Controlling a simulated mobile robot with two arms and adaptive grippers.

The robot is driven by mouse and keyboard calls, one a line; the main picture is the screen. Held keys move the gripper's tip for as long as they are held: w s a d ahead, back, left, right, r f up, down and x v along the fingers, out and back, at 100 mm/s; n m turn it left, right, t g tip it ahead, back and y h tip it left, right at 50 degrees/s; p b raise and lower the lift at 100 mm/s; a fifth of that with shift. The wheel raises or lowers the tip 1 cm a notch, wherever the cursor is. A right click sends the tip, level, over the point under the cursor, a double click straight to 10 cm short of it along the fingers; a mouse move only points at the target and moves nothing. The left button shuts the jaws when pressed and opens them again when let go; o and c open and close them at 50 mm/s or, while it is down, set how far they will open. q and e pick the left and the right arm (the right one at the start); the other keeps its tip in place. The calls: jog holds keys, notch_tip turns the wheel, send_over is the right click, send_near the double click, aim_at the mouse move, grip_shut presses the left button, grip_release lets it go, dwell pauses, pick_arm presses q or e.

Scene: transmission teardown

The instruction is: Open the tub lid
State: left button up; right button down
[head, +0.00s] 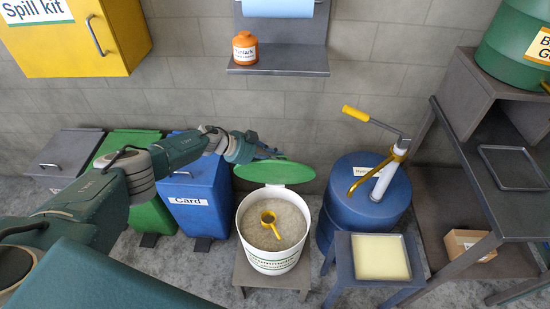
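The white tub (274,261) stands on a low grey stool in the lower middle. My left gripper (272,153) is at the lid's far upper edge, above and behind the tub. Its fingertips are small here, and I cannot tell whether they are open, shut or touching the lid. My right gripper is not in view.
A blue drum (343,220) with a hand pump stands right of the tub. A pale tray (380,257) sits on a stand before it. Blue (195,200) and green bins stand left. A wall shelf (278,70) holds an orange jar (245,48). A dark bench is at right.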

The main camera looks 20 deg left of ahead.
pick_arm(q)
jog(key=w+a+r+p+v, duration=0.1)
jog(key=w+p+v, duration=0.1)
jog(key=p+v, duration=0.6)
jog(key=v, duration=0.3)
dwell(0.9)
jog(key=shift+w, duration=0.15)
jog(key=shift+a, duration=0.1)
jog(key=v, duration=1.2)
